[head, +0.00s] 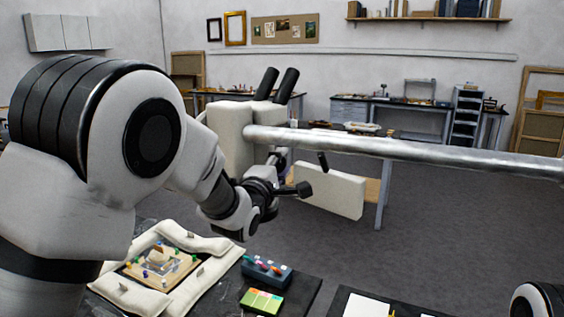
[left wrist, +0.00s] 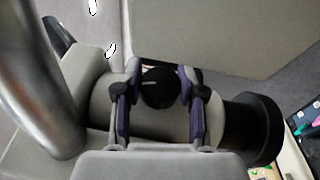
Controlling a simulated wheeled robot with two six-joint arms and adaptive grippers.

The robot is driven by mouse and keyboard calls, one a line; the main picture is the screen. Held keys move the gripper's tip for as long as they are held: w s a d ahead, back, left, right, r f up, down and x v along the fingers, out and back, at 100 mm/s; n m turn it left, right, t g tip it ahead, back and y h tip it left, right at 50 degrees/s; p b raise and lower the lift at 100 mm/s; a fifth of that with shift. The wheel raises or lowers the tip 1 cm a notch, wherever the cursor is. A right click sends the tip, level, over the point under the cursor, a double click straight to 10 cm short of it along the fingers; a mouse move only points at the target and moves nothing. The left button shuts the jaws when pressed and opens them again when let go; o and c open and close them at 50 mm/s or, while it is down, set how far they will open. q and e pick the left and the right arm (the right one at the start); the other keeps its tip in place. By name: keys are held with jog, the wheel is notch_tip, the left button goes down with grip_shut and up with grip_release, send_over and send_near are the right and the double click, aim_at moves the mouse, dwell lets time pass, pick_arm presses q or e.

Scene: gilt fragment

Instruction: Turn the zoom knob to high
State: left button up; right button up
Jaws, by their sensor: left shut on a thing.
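The white microscope head (head: 232,135) with two black eyepieces hangs on a metal boom arm (head: 400,147). In the left wrist view, the round black zoom knob (left wrist: 160,90) sits on the side of the pale microscope barrel (left wrist: 105,105). A short light mark on the knob lies roughly horizontal. My left gripper (head: 278,160) is at the microscope's lower part. It is shut on the knob, with one finger on each side, in the left wrist view (left wrist: 158,86). The knob's scale markings cannot be made out. My right gripper is not in view.
Below, a framed gilt fragment (head: 160,263) lies among pale cushions (head: 205,245) on the dark table. A blue block (head: 266,272) with coloured tools and a green box (head: 261,301) stand beside it. The boom crosses to the right. Workbenches stand far behind.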

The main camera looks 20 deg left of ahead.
pick_arm(q)
jog(key=o, duration=0.9)
jog(key=shift+o, duration=1.3)
jog(key=shift+a, duration=0.3)
jog(key=shift+s, duration=0.15)
jog(key=s+a+f, duration=0.1)
jog(key=s, duration=1)
jog(key=shift+s+a+f, duration=0.2)
jog(key=shift+s, duration=0.05)
